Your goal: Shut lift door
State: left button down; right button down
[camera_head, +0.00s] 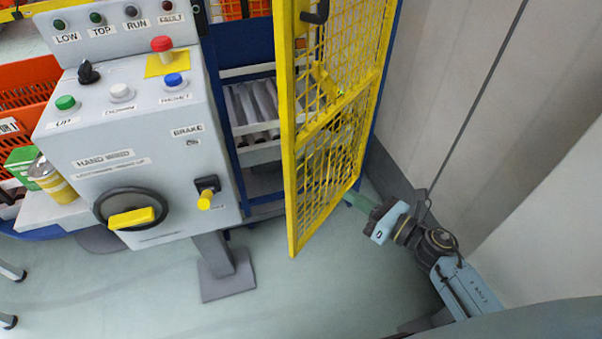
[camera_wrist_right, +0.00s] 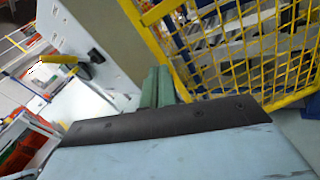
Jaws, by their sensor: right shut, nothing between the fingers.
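The lift door (camera_head: 330,130) is a yellow mesh gate in a yellow frame. It stands swung open toward me, in front of the blue lift frame (camera_head: 379,90). A dark handle (camera_head: 316,13) sits near its top. My right gripper (camera_head: 352,199) is at the right side of the door, near its lower part; its fingertips are partly hidden behind the mesh. In the right wrist view the green fingers (camera_wrist_right: 157,88) are together and empty, close beside the door's yellow frame (camera_wrist_right: 160,45). I cannot tell whether they touch it. My left gripper is not in view.
A grey control box (camera_head: 150,130) with buttons and a yellow-handled hand wheel (camera_head: 131,217) stands left of the door on a post. Orange totes (camera_head: 25,85) are at the far left. A pale wall (camera_head: 450,90) is close on the right. The floor (camera_head: 290,290) in front is clear.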

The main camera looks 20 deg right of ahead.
notch_tip(320, 180, up, 3)
jog(key=a+n+y, duration=0.1)
jog(key=n, duration=0.3)
send_near(291, 158)
jog(key=shift+n+g, duration=0.3)
jog(key=x, duration=0.6)
jog(key=shift+w+a+r+b, duration=0.2)
jog(key=shift+w+b, duration=0.1)
jog(key=shift+w, duration=0.1)
jog(key=shift+w+a, duration=0.1)
jog(key=shift+w, duration=0.05)
